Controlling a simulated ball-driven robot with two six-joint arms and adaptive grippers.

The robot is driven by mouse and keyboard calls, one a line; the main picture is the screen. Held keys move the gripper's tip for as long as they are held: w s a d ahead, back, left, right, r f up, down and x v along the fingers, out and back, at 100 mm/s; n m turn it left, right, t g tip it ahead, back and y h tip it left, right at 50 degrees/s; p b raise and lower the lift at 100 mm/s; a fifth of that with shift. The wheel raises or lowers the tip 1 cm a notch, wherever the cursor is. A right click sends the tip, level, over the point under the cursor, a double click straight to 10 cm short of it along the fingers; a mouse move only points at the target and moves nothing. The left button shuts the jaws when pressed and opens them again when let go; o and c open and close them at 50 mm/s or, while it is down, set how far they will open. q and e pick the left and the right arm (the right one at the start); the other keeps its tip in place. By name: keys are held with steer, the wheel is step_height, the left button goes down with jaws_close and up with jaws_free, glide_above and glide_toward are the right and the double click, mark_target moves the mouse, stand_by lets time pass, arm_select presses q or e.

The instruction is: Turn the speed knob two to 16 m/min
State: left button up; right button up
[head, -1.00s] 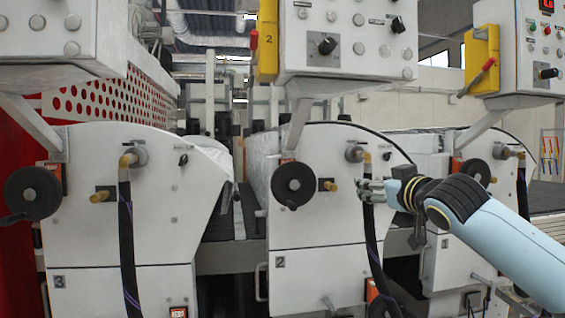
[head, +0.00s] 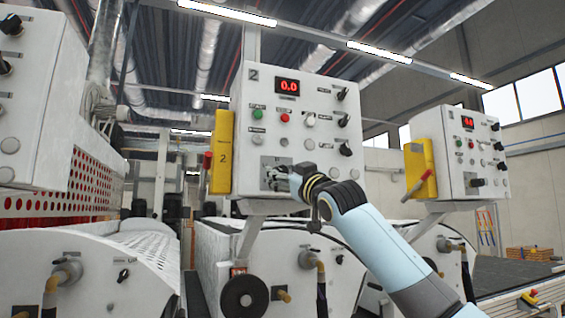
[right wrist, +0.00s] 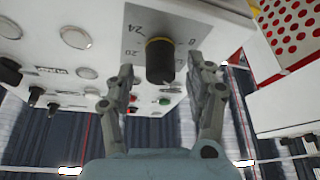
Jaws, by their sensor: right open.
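Speed knob two is a black knob with a yellow band (right wrist: 160,62) in the right wrist view, on a grey plate with the numbers 24, 20 and 8 legible. Its pointer setting cannot be told. In the head view it is mostly hidden behind my right gripper (head: 278,178), low on control box 2 (head: 312,135). My right gripper (right wrist: 162,75) is open, with one finger on each side of the knob; contact cannot be told. The red display (head: 287,87) on the box reads 0.0. My left gripper is not in view.
Several buttons and black knobs sit on the same panel, above and right of my gripper. A yellow holder (head: 222,152) is on the box's left side. Another control box (head: 470,150) stands at the right. Rollers and machine housings lie below.

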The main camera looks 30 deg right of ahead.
steer(key=shift+w+r, duration=0.25)
steer(key=shift+w, duration=0.45)
steer(key=shift+d, duration=0.1)
jaws_close()
steer(key=shift+f+m+b, duration=0.15)
steer(key=shift+m+b, duration=0.15)
steer(key=shift+b, duration=0.15)
steer(key=m+h+b, duration=0.2)
steer(key=m+b, duration=0.2)
steer(key=m+g+h+b, duration=0.1)
steer(key=m+h+b, duration=0.1)
steer(key=m+b, duration=0.1)
steer(key=m+h+b, duration=0.2)
steer(key=m+b, duration=0.2)
steer(key=shift+m+g+b, duration=0.3)
steer(key=shift+m+b, duration=0.05)
steer(key=shift+m, duration=0.05)
steer(key=shift+m+g+h+b, duration=0.4)
steer(key=shift+m+b, duration=0.15)
steer(key=shift+m, duration=0.55)
steer(key=shift+m+g+h+b, duration=0.4)
steer(key=shift+m+b, duration=0.15)
steer(key=shift+m, duration=0.55)
